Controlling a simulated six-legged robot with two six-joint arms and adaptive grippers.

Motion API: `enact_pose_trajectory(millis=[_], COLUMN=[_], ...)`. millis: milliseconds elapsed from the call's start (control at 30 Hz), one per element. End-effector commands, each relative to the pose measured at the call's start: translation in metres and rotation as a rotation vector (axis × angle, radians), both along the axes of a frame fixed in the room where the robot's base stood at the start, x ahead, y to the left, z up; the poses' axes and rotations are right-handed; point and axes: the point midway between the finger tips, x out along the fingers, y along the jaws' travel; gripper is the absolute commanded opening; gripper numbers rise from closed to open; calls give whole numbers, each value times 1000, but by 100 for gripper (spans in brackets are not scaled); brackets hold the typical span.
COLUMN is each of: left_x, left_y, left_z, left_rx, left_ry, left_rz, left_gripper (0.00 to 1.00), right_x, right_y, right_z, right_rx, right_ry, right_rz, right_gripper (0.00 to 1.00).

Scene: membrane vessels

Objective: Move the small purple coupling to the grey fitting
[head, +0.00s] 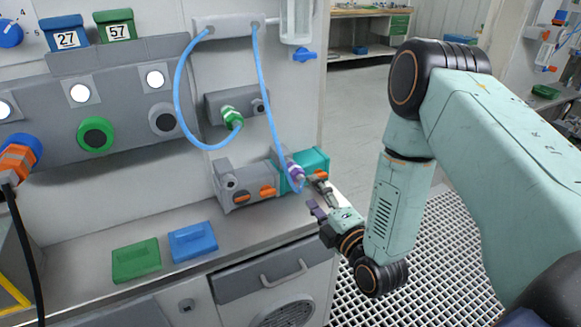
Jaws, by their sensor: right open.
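The small purple coupling (296,173) sits at the end of a light blue hose, at the front of the teal block (314,160) on the bench. The grey block (238,198) stands directly to its left, with a bare round grey fitting (230,183) on its front. My right gripper (318,195) is open and empty, just right of and below the purple coupling, apart from it as far as I can see. The exact joint between coupling and teal block is too small to make out. My left gripper is not in view.
A second blue hose ends in a green coupling (232,118) on the wall panel, beside another grey port (258,107).

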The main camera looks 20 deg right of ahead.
Motion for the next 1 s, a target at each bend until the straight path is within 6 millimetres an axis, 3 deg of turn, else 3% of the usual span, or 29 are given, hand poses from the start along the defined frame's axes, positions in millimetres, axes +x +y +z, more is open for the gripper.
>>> enact_pose_trajectory(millis=[333, 667, 1000], left_x=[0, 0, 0], left_y=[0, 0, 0], left_z=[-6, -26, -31], left_rx=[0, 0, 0], left_ry=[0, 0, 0], left_rz=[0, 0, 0], left_gripper=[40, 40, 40], right_x=[9, 50, 84], right_y=[1, 2, 3], right_z=[-1, -2, -1], right_rx=[2, 2, 3], right_ry=[-1, -2, 1], right_rz=[2, 1, 2], right_gripper=[58, 58, 58])
